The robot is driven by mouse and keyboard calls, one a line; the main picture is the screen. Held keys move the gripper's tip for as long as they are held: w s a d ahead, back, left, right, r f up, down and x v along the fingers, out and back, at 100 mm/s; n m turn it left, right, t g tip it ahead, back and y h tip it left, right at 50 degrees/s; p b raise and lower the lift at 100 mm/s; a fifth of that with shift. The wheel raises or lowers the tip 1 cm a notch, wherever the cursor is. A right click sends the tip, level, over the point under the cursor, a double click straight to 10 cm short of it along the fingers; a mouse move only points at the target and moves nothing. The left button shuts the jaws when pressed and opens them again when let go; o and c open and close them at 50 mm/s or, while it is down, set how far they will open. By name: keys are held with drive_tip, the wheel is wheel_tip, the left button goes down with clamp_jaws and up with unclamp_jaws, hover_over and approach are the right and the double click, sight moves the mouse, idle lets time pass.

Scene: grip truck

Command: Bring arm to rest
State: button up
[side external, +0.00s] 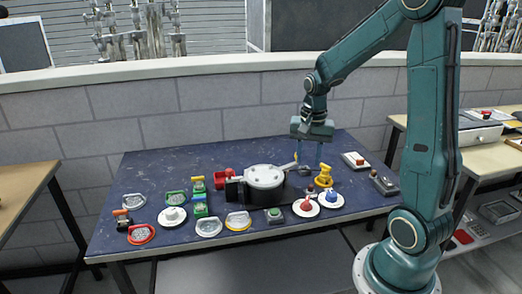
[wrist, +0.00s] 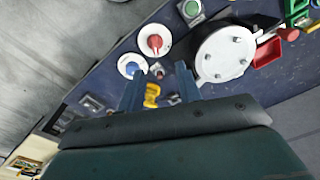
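My gripper (side external: 309,163) hangs pointing down over the right part of the dark blue table (side external: 140,185). Its two fingers are apart, and nothing is clearly held between them. In the wrist view the fingers (wrist: 163,88) also stand apart, with a yellow piece (wrist: 152,95) seen in the gap beyond them. That yellow piece (side external: 323,177) stands just right of the fingers in the side view. A round white-lidded device (side external: 265,176) on a black base lies left of the fingers. The exact height of the fingertips is hard to tell.
White discs with a red knob (side external: 306,206) and a blue knob (side external: 331,198) lie near the front edge. Several coloured pieces, including a red ring (side external: 141,234), fill the left. A grey box (side external: 384,184) lies right. The table's back left is clear.

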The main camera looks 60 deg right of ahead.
drive_tip(key=s+a+r+n+t, duration=0.2)
drive_tip(key=s+a+r+n, duration=0.3)
drive_tip(key=a, duration=0.4)
drive_tip(key=s+a+r+n+t, duration=0.3)
drive_tip(key=s+a+r+n, duration=0.3)
drive_tip(key=a+r+n, duration=0.1)
drive_tip(key=a+n, duration=0.1)
drive_tip(key=a, duration=0.1)
drive_tip(key=shift+a+r+n, duration=0.15)
drive_tip(key=shift+a+n, duration=0.15)
drive_tip(key=shift+n, duration=0.1)
